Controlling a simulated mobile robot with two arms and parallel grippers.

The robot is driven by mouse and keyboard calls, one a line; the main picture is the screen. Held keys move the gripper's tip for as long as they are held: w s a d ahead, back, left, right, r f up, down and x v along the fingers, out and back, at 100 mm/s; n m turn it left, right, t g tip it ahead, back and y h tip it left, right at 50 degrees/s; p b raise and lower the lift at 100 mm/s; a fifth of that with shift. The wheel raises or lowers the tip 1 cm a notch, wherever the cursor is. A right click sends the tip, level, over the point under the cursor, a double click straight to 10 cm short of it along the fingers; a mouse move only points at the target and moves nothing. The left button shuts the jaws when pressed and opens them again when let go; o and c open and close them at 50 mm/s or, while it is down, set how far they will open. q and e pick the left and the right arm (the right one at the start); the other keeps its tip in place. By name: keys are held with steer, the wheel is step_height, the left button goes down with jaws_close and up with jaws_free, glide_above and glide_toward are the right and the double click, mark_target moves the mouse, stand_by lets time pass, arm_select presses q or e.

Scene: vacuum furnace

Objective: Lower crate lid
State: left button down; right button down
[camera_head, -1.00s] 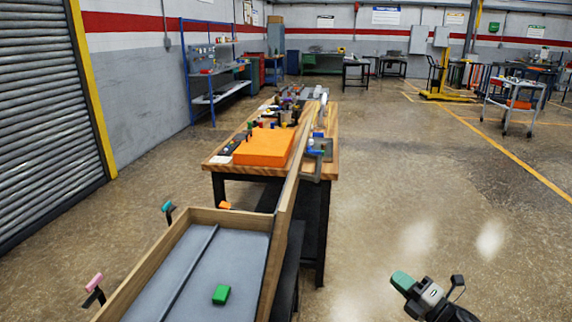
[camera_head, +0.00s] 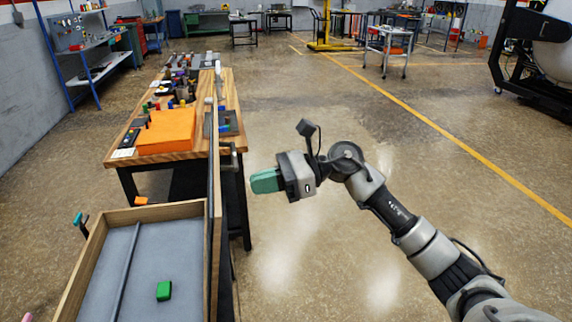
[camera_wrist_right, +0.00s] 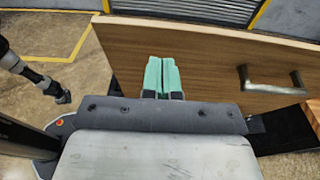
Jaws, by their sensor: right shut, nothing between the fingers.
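The open wooden crate (camera_head: 84,262) has a grey inside and stands at the lower left of the head view. A green block (camera_head: 164,291) lies in it. Its wooden lid (camera_head: 216,240) stands upright along the right side, seen nearly edge-on. In the right wrist view the lid's outer face (camera_wrist_right: 205,65) fills the middle, with a metal handle (camera_wrist_right: 272,79) at right. My right gripper (camera_head: 265,181) is shut and empty, to the right of the lid. Its teal fingertips show in the wrist view (camera_wrist_right: 162,75), pointing at the lid; contact is unclear.
A wooden table (camera_head: 180,158) with an orange case (camera_head: 166,131) and many small items stands beyond the crate. Open floor lies to the right. A grey-black arm (camera_wrist_right: 35,78), seemingly my left, shows small in the wrist view; its end is too small to read.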

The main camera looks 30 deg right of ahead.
steer(key=shift+r+p+x, duration=0.2)
steer(key=shift+p+x, duration=0.2)
steer(key=shift+x, duration=0.45)
steer(key=shift+r+p+x, duration=0.15)
steer(key=shift+p+x, duration=0.2)
steer(key=shift+x, duration=0.5)
steer(key=shift+r+p+x, duration=0.2)
steer(key=shift+p+x, duration=0.2)
steer(key=shift+x, duration=0.45)
steer(key=shift+w, duration=0.1)
